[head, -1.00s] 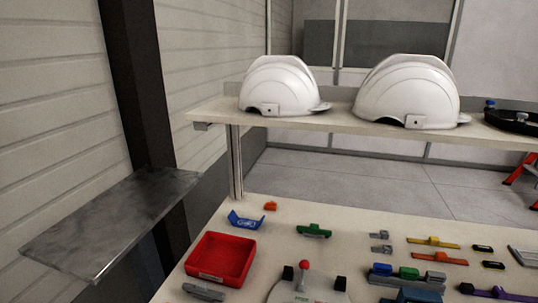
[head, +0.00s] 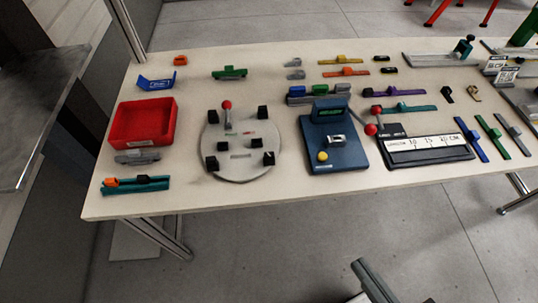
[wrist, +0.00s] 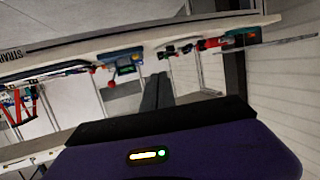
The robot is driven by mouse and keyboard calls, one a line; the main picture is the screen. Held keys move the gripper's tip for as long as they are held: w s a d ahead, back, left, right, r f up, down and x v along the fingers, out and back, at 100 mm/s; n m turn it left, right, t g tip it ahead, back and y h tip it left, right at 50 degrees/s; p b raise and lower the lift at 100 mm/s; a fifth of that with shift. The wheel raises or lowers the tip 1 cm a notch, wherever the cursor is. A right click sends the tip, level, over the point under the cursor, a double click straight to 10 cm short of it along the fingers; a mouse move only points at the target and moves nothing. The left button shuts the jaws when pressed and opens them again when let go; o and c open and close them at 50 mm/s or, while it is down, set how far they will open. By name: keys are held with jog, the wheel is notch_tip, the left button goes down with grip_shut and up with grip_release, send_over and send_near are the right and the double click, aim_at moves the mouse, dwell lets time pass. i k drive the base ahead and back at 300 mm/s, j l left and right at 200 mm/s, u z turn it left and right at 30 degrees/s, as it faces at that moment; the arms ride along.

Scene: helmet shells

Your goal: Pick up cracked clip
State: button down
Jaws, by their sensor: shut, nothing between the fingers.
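I cannot tell which part is the cracked clip; no crack can be made out at this size. Small clip-like parts in the head view are a black one (head: 447,95) and a tan one (head: 474,93) at the right of the table, and two small grey ones (head: 294,62) near the back edge. My gripper shows in the wrist view as dark fingers (wrist: 156,92) held together, with nothing between them. In the head view, a dark and grey part of my arm or gripper shows at the bottom edge, in front of the table and apart from the parts.
The pale table (head: 200,205) holds a red tray (head: 145,122), a round grey fixture (head: 240,160), a blue device (head: 335,150) and a black measuring board (head: 430,152). Coloured bars lie at the right. A grey shelf (head: 35,115) stands left. Floor in front is open.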

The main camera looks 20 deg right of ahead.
aim_at(269, 156)
jog(key=u, duration=0.45)
jog(key=l+u, duration=0.4)
jog(key=k+l+u, duration=0.15)
jog(key=u, duration=0.25)
jog(key=k+l+u, duration=0.1)
jog(key=l+u, duration=0.15)
jog(key=u, duration=0.15)
jog(key=k+l, duration=0.1)
